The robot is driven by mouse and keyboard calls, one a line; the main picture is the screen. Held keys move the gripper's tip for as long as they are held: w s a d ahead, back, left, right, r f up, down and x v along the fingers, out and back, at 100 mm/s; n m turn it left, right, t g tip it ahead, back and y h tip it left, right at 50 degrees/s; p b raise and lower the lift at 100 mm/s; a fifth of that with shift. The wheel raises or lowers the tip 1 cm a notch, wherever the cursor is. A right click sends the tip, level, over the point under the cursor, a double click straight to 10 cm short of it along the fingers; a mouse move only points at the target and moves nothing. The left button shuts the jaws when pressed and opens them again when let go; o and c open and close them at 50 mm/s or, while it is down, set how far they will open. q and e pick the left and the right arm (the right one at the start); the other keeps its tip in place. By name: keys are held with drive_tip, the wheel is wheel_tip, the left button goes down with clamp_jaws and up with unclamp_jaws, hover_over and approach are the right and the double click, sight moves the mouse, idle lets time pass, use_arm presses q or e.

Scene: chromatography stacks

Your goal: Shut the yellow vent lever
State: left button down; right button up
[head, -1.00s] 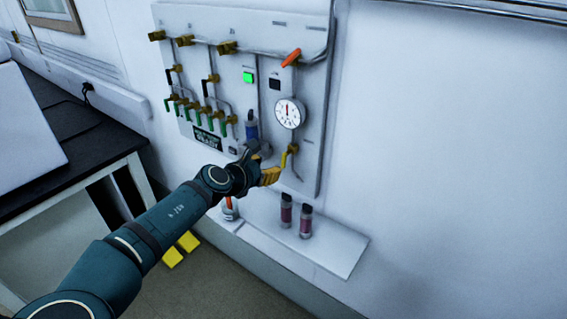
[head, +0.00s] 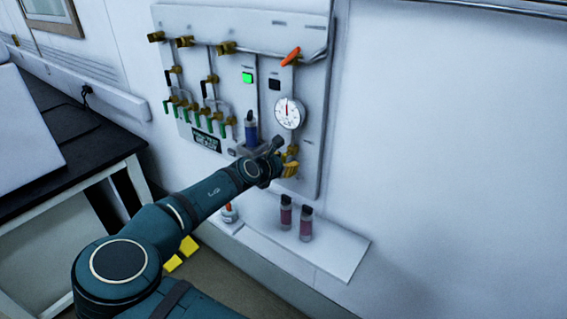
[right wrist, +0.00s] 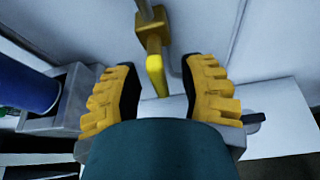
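The yellow vent lever (right wrist: 155,75) hangs down from its brass valve (right wrist: 152,32) in the right wrist view. In the head view the valve (head: 292,150) is low on the right of the wall panel, below the round gauge, and my gripper hides most of the lever. My right gripper (head: 290,169) is at the lever; its yellow fingers are open in the right wrist view, one on each side of the lever's lower end with gaps between. My left gripper is in no view.
The panel (head: 230,70) carries green-handled valves, an orange lever (head: 291,57) and the gauge (head: 288,113). A blue bottle (right wrist: 25,85) stands in a holder just left of my fingers. Two dark red vials (head: 305,224) stand on the white shelf (head: 338,250) below.

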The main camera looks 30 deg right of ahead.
clamp_jaws()
drive_tip(key=shift+m, duration=0.3)
drive_tip(key=shift+w+a+m+t+y+p, duration=0.1)
drive_tip(key=shift+m+t+y+p, duration=0.2)
drive_tip(key=shift+t, duration=0.1)
drive_tip(key=shift+w+r+m+t, duration=0.15)
drive_tip(key=shift+m+t, duration=0.25)
drive_tip(key=shift+m, duration=0.2)
drive_tip(key=shift+w+a+r+m+t+h+b, duration=0.1)
drive_tip(key=shift+w+r+m+t+h+b, duration=0.15)
drive_tip(key=shift+m+t+b, duration=1.1)
drive_tip(key=shift+w+a+r+m+t+h+b, duration=0.15)
drive_tip(key=shift+r+m+t+b, duration=0.45)
drive_tip(key=shift+m, duration=1.4)
drive_tip(key=shift+w+a+r+m+t+h+b, duration=0.1)
drive_tip(key=shift+w+m+t+b, duration=0.15)
drive_tip(key=shift+m+t+b, duration=0.85)
drive_tip(key=shift+r+m+g, duration=0.1)
drive_tip(key=shift+m+g, duration=0.25)
drive_tip(key=shift+m, duration=0.4)
drive_tip(key=shift+o, duration=0.6)
unclamp_jaws()
